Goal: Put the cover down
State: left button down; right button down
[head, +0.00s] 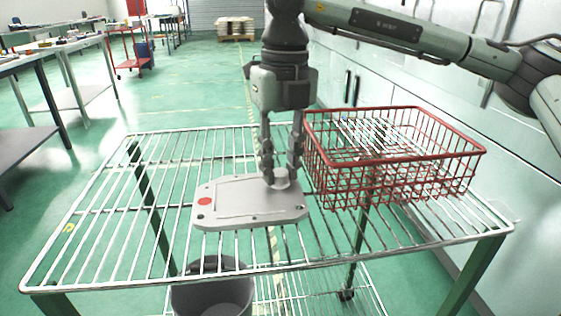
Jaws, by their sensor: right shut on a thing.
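The cover (245,205) is a flat light-grey casting with a raised rim, a red dot near its left end and a small round boss at its back right. It is level at the middle of the wire rack (110,229); I cannot tell whether it touches the wires. My right gripper (281,181) points straight down and is shut on the cover at the boss. The fingertips hide part of the boss. My left gripper is not in view.
A red wire basket (318,165) stands on the rack just right of the gripper and looks empty. The rack's left side is bare. A grey bin (212,296) is below the front edge. Tables and a red cart (130,62) stand farther back left.

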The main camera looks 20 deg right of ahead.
jog(key=c, duration=1.3)
grip_release()
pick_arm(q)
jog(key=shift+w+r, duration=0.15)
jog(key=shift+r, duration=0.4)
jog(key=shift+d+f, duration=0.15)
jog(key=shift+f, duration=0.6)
pick_arm(e)
jog(key=r, duration=1.2)
jog(key=shift+d+r, duration=0.1)
jog(key=shift+d, duration=0.1)
